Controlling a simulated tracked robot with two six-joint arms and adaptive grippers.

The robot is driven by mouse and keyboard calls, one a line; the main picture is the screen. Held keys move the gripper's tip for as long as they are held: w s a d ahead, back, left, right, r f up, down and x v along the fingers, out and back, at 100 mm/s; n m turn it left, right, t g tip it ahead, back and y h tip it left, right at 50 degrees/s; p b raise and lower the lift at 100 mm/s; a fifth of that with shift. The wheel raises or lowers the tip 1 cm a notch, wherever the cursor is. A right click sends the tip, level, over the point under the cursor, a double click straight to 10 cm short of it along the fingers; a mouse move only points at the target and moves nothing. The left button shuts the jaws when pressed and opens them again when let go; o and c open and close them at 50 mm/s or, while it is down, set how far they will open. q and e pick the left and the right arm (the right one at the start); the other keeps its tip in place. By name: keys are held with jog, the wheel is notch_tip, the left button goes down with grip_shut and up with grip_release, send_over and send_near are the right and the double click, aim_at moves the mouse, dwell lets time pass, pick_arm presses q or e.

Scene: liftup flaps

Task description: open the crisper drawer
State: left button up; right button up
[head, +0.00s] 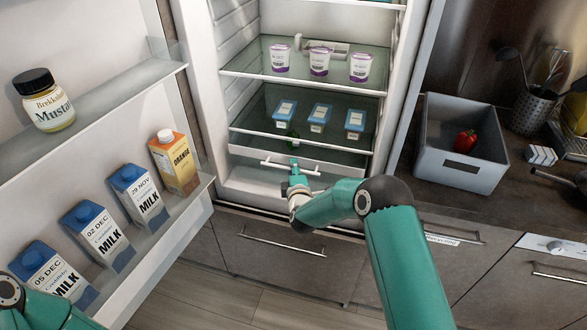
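The crisper drawer (345,168) is the white-fronted drawer at the bottom of the open fridge, below the lowest glass shelf. Its front looks in line with the shelf edges above. A pale bar handle (270,163) runs across its front. My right gripper (293,163) is at the middle of this handle, in front of the drawer. It is small and seen from behind, so I cannot tell whether its fingers are closed on the bar. My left arm shows only at the bottom left corner; its gripper is out of view.
The open fridge door (150,265) on the left holds milk cartons (100,232), an orange carton (174,162) and a mustard jar (45,105). Yogurt cups (319,62) and blue-lidded tubs (320,117) stand on shelves. A grey bin (455,172) with a red pepper (465,141) sits on the right counter.

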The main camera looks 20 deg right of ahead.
jog(key=shift+w+d, duration=0.1)
jog(key=shift+w, duration=0.15)
grip_shut()
jog(key=shift+f, duration=0.1)
